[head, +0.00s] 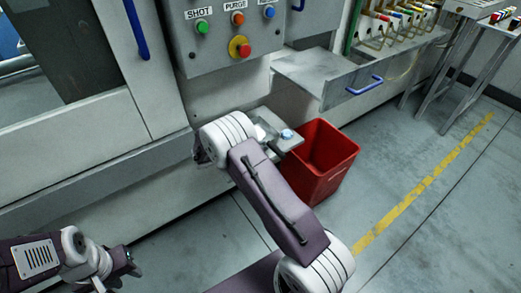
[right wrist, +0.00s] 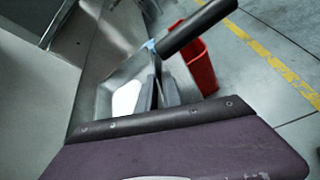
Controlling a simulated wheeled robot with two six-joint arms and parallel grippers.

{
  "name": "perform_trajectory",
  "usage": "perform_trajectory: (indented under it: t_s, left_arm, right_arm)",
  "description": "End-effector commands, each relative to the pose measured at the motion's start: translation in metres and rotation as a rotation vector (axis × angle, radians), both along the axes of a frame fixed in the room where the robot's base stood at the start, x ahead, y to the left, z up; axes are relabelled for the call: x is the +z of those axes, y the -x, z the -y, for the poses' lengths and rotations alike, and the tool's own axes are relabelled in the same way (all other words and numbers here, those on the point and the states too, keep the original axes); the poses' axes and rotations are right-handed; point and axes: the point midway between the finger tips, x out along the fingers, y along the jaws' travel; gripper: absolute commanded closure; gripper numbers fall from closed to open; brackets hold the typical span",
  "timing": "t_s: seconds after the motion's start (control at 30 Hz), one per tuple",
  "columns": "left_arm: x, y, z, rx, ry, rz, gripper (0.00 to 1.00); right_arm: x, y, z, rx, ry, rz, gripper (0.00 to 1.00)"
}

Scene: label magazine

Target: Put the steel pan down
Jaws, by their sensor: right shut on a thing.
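The steel pan (right wrist: 108,85) shows in the right wrist view as a shallow grey metal pan with a bright patch inside. Its dark handle (right wrist: 197,25) points up and right, with a blue spot at the handle's near end. My right gripper (right wrist: 157,88) is shut on the pan, at or near the handle's base; the exact contact is hard to see. In the head view the right wrist hides most of the pan, and a grey metal part with a blue spot shows beside it. My left gripper (head: 130,264) is low at the left, away from the pan; its jaw opening is unclear.
A red bin (head: 324,162) stands on the floor just right of the right wrist. Behind are a control panel (head: 235,25) with buttons and a grey metal drawer or shelf (head: 318,68) with a blue handle. The floor right of the bin, with a yellow line (head: 425,187), is clear.

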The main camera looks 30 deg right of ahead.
Motion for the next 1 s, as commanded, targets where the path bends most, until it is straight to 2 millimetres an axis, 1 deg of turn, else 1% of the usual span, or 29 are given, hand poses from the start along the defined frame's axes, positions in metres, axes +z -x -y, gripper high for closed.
perform_trajectory:
  t_s: [0.03,0.23,0.33,0.4,0.43,0.7,0.77,0.87,1.0]
  left_arm:
    - [-0.005,0.0,0.0,0.0,0.0,0.0,0.64]
    - [-0.003,0.0,0.0,0.0,0.0,0.0,0.64]
    - [-0.005,0.0,0.0,0.0,0.0,0.0,0.64]
    - [-0.004,0.0,0.0,0.0,0.0,0.0,0.64]
    - [-0.004,0.0,0.0,0.0,0.0,0.0,0.64]
    - [-0.004,0.0,0.0,0.0,0.0,0.0,0.64]
    - [-0.001,0.0,0.0,0.0,0.0,0.0,0.64]
    - [0.004,0.0,0.0,0.0,0.0,0.0,0.64]
    - [0.015,0.0,0.0,0.0,0.0,0.0,0.64]
  right_arm:
    - [-0.008,0.0,0.0,-0.001,0.002,0.002,1.0]
    - [-0.006,0.0,0.0,-0.001,0.001,0.003,1.0]
    - [-0.009,0.0,0.0,-0.001,0.001,0.003,1.0]
    - [-0.009,0.0,0.0,0.0,0.0,0.001,0.77]
    - [-0.009,0.0,0.0,0.0,0.0,0.001,0.69]
    - [-0.009,0.0,0.0,0.0,0.0,0.001,0.69]
    - [-0.005,0.0,0.0,-0.001,0.0,0.002,0.69]
    - [0.002,0.001,-0.012,0.003,-0.001,0.002,0.69]
    - [0.019,0.007,-0.044,0.005,-0.001,0.002,0.69]
